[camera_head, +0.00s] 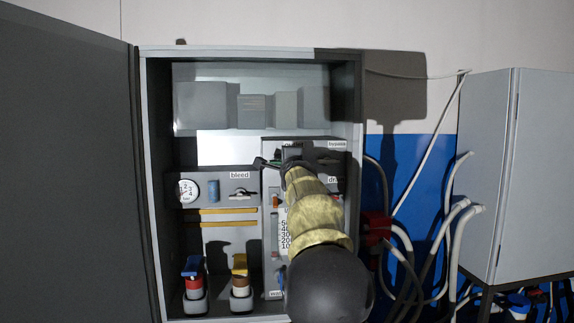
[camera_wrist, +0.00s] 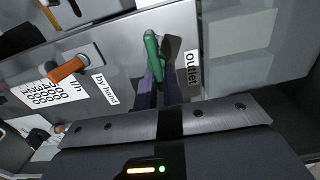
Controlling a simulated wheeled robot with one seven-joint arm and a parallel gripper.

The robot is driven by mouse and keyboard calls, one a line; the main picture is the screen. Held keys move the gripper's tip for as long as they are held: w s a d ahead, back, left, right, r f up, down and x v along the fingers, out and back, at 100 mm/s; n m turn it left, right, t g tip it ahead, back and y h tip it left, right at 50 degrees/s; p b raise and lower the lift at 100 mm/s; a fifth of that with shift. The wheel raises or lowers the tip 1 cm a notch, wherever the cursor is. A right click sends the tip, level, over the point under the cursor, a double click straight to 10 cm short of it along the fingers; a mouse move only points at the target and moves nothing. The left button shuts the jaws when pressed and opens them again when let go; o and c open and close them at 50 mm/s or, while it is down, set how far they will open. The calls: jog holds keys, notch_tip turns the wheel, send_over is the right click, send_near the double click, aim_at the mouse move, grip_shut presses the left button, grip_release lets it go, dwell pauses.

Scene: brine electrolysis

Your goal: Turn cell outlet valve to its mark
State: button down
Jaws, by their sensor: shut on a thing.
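The cell outlet valve has a green lever handle (camera_wrist: 152,52) on a grey panel, beside a label (camera_wrist: 191,70) reading "outlet" in the wrist view. My gripper (camera_wrist: 159,80) is shut on the green handle, its dark fingers reaching up to it from below in that picture. The handle stands nearly upright in the wrist view, tilted slightly. In the head view my gripper (camera_head: 272,162) is at the top of the inner right panel, and my arm hides most of the valve. I cannot make out the mark.
An orange handle (camera_wrist: 68,69) sits beside a "by hand" label on the same panel. In the head view the open cabinet (camera_head: 148,190) also holds a gauge (camera_head: 188,190), a bleed valve (camera_head: 242,194) and two capped bottles below. Cables (camera_head: 440,215) hang at the right.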

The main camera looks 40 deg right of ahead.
jog(key=c, duration=1.5)
grip_release()
jog(key=shift+f, duration=0.1)
jog(key=b+v, duration=0.7)
jog(key=v, duration=1)
jog(key=shift+s, duration=0.2)
